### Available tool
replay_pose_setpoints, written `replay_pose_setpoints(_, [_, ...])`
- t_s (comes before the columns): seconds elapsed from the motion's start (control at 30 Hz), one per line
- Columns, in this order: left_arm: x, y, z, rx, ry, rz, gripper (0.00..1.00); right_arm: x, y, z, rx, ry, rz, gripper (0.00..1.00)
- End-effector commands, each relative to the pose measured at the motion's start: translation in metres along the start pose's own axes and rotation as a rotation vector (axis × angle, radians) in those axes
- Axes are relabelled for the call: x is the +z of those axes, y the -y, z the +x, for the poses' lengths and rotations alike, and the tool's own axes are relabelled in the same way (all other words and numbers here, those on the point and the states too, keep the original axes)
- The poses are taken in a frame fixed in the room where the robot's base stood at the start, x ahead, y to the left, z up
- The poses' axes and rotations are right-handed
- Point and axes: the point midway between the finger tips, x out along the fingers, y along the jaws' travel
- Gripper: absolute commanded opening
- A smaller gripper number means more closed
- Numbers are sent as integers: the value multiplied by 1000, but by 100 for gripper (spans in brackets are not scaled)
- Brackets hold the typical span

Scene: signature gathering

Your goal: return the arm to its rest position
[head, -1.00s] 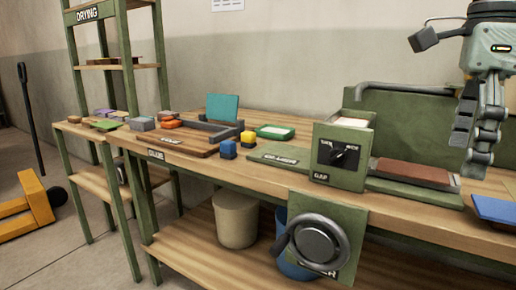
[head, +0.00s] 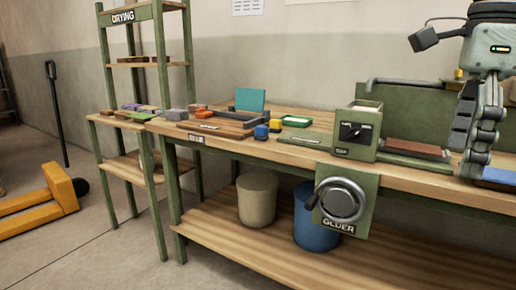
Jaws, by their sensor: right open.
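My right gripper (head: 476,128) hangs fingers down at the right edge of the head view. It is open, with nothing seen between its fingers. It is above the right part of the workbench (head: 420,181), near a blue flat piece (head: 497,176) that it partly covers. A reddish-brown block (head: 416,148) lies on the green machine to the left of the gripper, apart from it. My left gripper is not in view.
The green gap-dial box (head: 358,131) stands left of the gripper. The gluer handwheel (head: 342,201) sticks out at the bench front. Bins (head: 257,199) stand below. A drying rack (head: 150,60) and a yellow pallet jack (head: 45,204) are at the left, with open floor in front.

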Motion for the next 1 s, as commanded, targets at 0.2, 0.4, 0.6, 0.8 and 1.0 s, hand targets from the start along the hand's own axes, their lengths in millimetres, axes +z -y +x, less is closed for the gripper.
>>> replay_pose_setpoints(0.2, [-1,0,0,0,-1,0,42,20,30,26,104,351,151,94])
replay_pose_setpoints(0.4, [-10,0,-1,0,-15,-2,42,36,70,41,214,719,371,94])
replay_pose_setpoints(0.6, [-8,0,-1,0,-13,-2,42,24,148,71,380,1202,814,94])
replay_pose_setpoints(0.8, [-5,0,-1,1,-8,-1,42,-41,227,157,537,1599,1449,94])
replay_pose_setpoints(1.0, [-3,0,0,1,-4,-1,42,-109,244,291,621,1754,2089,94])
